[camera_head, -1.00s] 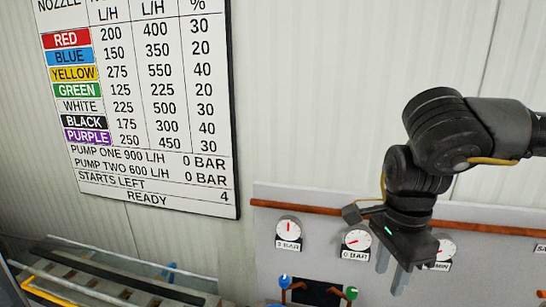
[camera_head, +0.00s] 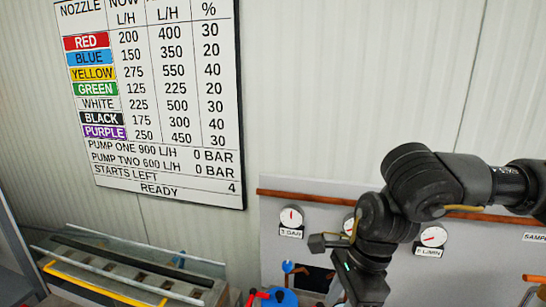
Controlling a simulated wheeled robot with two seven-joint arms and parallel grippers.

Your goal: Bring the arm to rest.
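My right arm comes in from the right edge, bent at the elbow, in front of the grey gauge panel. My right gripper (camera_head: 364,284) points down at the bottom edge of the view. Its fingertips are cut off or hidden, so I cannot tell how far apart they are. I see nothing held in the part that shows. My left gripper is not in view.
A white nozzle board (camera_head: 160,100) hangs on the ribbed wall, reading READY. The gauge panel (camera_head: 330,215) carries a left gauge (camera_head: 291,217) and a right gauge (camera_head: 433,237); my arm partly covers another. A rack with a yellow bar (camera_head: 105,284) stands lower left.

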